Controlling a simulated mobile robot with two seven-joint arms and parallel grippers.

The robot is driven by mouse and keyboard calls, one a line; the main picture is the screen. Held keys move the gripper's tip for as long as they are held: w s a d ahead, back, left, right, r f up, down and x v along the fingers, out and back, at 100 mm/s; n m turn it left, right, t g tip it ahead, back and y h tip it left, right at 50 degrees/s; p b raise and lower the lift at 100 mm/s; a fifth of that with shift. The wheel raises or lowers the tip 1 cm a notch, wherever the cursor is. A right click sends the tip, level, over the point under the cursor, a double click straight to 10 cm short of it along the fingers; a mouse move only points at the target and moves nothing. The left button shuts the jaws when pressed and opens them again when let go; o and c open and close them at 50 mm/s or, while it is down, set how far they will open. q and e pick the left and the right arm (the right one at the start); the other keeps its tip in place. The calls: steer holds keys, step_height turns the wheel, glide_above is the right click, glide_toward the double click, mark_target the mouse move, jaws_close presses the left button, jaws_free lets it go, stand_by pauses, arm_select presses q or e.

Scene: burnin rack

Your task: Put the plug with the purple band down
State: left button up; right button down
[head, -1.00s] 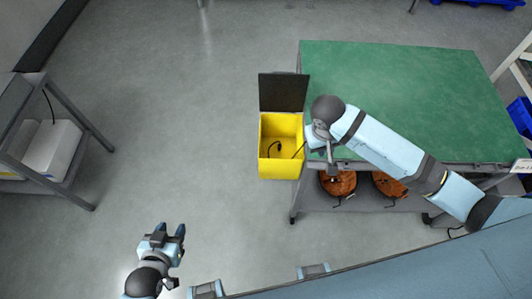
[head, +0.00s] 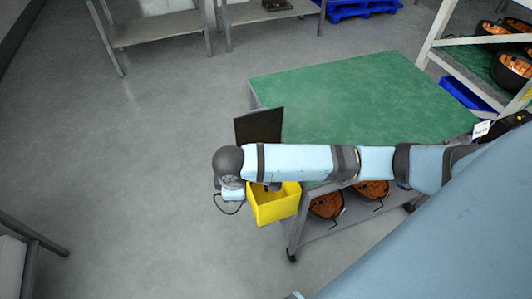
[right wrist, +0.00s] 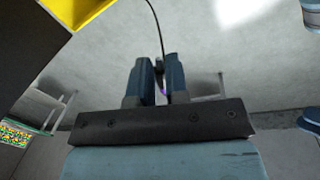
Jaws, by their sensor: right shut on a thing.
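My right gripper (right wrist: 159,63) is shut on the plug with the purple band (right wrist: 163,90). Only a sliver of purple and a dark part of the plug show between the fingers. Its black cable (right wrist: 155,25) runs up out of the right wrist view and hangs as a loop (head: 232,212) left of the yellow bin (head: 276,207) in the head view. There the right wrist is at the bin's left edge, and my arm hides the fingers. The bin also shows at the top left of the right wrist view (right wrist: 82,10). My left gripper is not in view.
A rack (head: 440,50) stands at the right.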

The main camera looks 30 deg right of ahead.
step_height(320, 180, down, 5)
steer(key=a+n+y+b, duration=0.1)
steer(key=a+n+b, duration=0.15)
steer(key=n, duration=0.45)
steer(key=n+y+b, duration=0.1)
steer(key=n+b, duration=0.4)
steer(key=n, duration=0.5)
glide_above(264, 202)
step_height(264, 202, down, 5)
steer(key=f, duration=0.6)
steer(key=f+b, duration=0.1)
steer(key=f, duration=0.6)
steer(key=shift+s+d+f, duration=0.2)
steer(key=shift+f, duration=0.1)
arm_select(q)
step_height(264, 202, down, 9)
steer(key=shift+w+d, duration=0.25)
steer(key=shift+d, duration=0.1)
arm_select(e)
steer(key=shift+f, duration=2.2)
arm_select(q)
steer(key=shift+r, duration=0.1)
arm_select(e)
steer(key=shift+f+b, duration=0.1)
steer(key=shift+b, duration=0.2)
steer(key=c, duration=1.1)
jaws_free()
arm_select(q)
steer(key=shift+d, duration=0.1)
